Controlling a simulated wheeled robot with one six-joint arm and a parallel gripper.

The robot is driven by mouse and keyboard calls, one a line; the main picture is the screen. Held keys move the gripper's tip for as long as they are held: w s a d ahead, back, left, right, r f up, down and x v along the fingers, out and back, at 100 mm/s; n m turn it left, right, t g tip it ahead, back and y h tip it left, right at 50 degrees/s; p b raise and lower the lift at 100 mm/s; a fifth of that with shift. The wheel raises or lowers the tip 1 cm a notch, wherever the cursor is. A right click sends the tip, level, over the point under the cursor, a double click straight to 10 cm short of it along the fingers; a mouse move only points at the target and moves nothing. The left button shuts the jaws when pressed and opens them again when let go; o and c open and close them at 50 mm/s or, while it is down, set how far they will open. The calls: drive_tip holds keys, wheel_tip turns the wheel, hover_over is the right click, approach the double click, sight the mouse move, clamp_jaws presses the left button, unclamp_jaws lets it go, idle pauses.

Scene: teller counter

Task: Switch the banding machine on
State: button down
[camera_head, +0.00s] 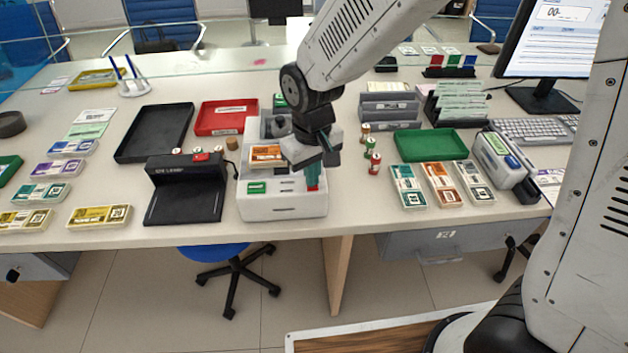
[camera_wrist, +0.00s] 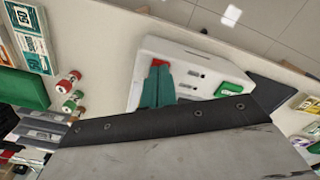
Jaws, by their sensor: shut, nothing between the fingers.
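The banding machine (camera_head: 285,206) is a white box at the counter's front edge, with a grey upper part at the back and an orange-banded pack on it. Its front panel has a green display (camera_head: 257,188), which also shows in the wrist view (camera_wrist: 229,88). My gripper (camera_head: 312,180) is shut and empty, pointing down over the right part of that panel. A small red part (camera_wrist: 159,62), likely the switch, shows right at the teal fingertips in the wrist view. The fingers partly hide it, so I cannot tell its position or whether they touch it.
A black UV lamp (camera_head: 187,190) stands close to the machine's left. Several small coin rolls (camera_head: 374,163) stand to its right, before a green tray (camera_head: 430,145). Banded note packs (camera_head: 441,184) lie further right. A red tray (camera_head: 226,117) is behind.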

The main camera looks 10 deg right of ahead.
drive_tip(key=shift+f, duration=0.4)
drive_tip(key=shift+r, duration=3.5)
